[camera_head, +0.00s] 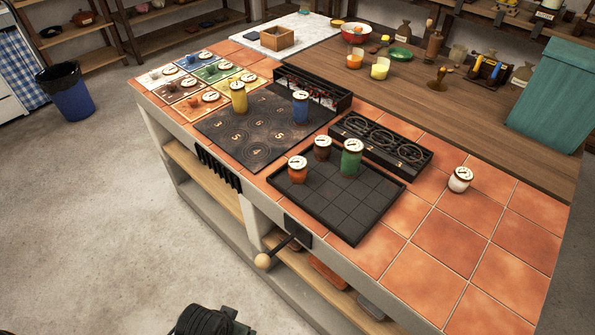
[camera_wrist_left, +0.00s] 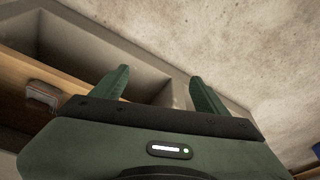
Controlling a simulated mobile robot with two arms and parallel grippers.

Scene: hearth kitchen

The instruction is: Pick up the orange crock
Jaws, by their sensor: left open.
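The orange crock (camera_head: 297,172) stands upright at the left corner of the black gridded tray (camera_head: 345,212) in the head view, with a pale marked lid on top. A dark brown crock (camera_head: 322,149) and a taller green crock (camera_head: 351,160) stand close by on the same tray. My left gripper (camera_wrist_left: 160,90) is open and empty in the left wrist view. It is away from the crock, with floor and the counter's lower shelves behind its fingers. A dark and green part of my arm shows at the bottom of the head view. My right gripper is not in view.
A knobbed lever (camera_head: 264,260) sticks out from the counter front near the tray. A yellow crock (camera_head: 239,98) and a blue crock (camera_head: 301,107) stand on the numbered black plate (camera_head: 235,140). A white crock (camera_head: 460,180) stands right on open tiles. Foreground tiles are clear.

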